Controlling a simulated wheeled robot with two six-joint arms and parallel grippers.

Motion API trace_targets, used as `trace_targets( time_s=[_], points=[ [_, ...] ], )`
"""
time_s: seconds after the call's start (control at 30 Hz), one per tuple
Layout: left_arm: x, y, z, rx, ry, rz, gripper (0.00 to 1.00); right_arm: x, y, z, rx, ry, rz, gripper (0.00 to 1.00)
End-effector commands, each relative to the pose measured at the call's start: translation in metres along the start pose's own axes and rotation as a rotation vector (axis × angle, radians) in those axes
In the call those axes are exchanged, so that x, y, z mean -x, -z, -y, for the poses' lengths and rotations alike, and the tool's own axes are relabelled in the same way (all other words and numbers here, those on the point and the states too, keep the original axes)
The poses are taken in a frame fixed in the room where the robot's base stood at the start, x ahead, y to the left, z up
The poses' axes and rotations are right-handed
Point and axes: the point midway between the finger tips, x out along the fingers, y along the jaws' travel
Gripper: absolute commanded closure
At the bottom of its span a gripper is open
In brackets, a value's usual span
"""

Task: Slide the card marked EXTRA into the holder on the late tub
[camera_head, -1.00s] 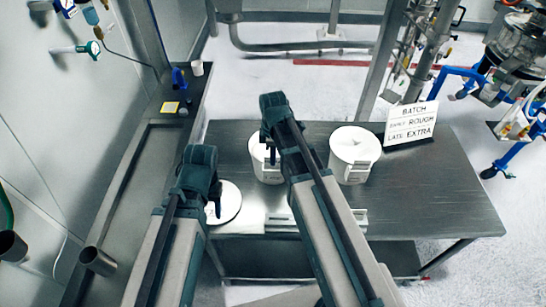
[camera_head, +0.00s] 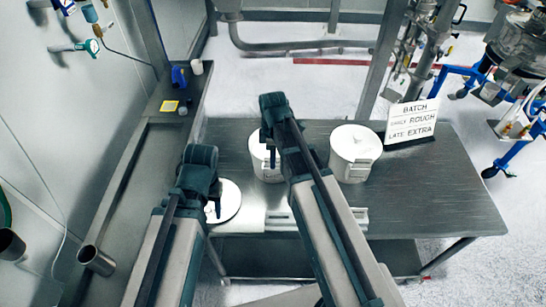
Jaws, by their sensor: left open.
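A white lidded tub (camera_head: 354,146) stands on the steel table, with a small holder-like piece on its front. A second white tub (camera_head: 262,168) stands left of it, partly hidden behind my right arm. I cannot tell which tub is the late one. My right gripper (camera_head: 270,150) is over or in front of that second tub; its fingers are too dark to read. My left gripper (camera_head: 214,207) is open above a round white disc (camera_head: 230,203) at the table's left. No card marked EXTRA can be made out.
A sign (camera_head: 412,121) at the back right reads BATCH, ROUGH and LATE EXTRA. A pale low rack or strip (camera_head: 345,217) lies at the table's front edge, partly behind my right arm. The table's right side (camera_head: 440,190) is clear. A steel bench (camera_head: 135,170) runs along the left.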

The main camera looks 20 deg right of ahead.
Motion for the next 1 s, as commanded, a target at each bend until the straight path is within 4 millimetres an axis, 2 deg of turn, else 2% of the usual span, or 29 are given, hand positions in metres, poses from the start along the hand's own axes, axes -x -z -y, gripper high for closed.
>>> trace_targets(
  time_s=[0.17, 0.37, 1.0],
  points=[
    [0.003, 0.000, 0.000, -0.004, 0.001, 0.000, 0.50, 0.003, 0.000, 0.000, 0.000, 0.000, 0.000, 0.60],
    [0.018, -0.001, 0.002, -0.001, 0.000, 0.000, 0.50, 0.018, 0.000, 0.000, 0.000, 0.000, 0.000, 0.60],
    [0.112, -0.007, 0.010, -0.001, -0.001, 0.003, 0.50, 0.112, 0.000, 0.000, 0.000, 0.000, 0.000, 0.60]
  ],
)
